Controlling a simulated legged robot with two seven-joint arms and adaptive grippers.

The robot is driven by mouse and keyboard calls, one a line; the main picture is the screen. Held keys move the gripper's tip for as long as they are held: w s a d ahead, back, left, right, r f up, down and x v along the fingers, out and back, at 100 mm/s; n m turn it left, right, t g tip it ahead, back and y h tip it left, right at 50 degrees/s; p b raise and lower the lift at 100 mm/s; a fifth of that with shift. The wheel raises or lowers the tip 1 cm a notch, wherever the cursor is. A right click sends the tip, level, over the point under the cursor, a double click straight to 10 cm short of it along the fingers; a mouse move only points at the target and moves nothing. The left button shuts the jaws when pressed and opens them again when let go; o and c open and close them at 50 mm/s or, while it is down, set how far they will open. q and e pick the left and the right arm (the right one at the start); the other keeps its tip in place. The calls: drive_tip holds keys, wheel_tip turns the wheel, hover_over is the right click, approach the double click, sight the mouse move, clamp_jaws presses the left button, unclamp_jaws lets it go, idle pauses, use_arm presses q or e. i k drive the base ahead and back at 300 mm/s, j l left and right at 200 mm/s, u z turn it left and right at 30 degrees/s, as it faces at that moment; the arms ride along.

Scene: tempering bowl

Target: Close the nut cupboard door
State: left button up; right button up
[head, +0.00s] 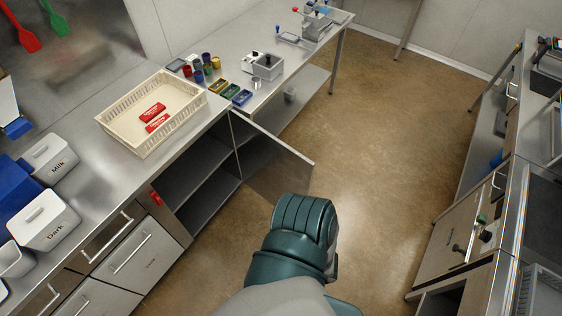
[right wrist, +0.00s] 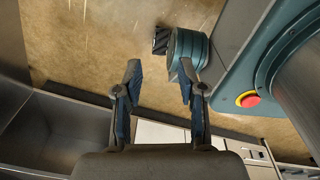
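The cupboard door (head: 275,165) stands open in the head view, swung out over the floor from the cupboard's right side. The cupboard (head: 198,180) is open and dark inside, with a shelf; it looks empty. A teal arm part of mine is in front of the door's near side, and no fingers show there. My right gripper (right wrist: 159,72) shows in the right wrist view with its two fingers apart and nothing between them. A grey open compartment (right wrist: 55,130) lies left of it; I cannot tell if it is the same cupboard. My left gripper is not visible.
A cream crate (head: 112,125) with red packets stands on the counter above. White bins, one marked Dark (head: 43,220), stand at left. Drawers with bar handles (head: 132,254) are left of the cupboard. Brown floor (head: 380,150) is clear right of the door.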

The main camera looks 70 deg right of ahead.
sight(272, 167)
drive_tip(key=k+l, duration=0.15)
drive_tip(key=l, duration=0.3)
drive_tip(key=k+l, duration=0.1)
drive_tip(key=l, duration=0.4)
drive_tip(key=k+l, duration=0.15)
drive_tip(key=l, duration=0.3)
drive_tip(key=k+l, duration=0.15)
drive_tip(key=l, duration=0.3)
drive_tip(key=k+l, duration=0.15)
drive_tip(key=l, duration=0.3)
drive_tip(key=k+l, duration=0.1)
drive_tip(key=l, duration=0.4)
drive_tip(key=k+l, duration=0.15)
drive_tip(key=l, duration=0.3)
drive_tip(key=k+l, duration=0.15)
drive_tip(key=l, duration=0.3)
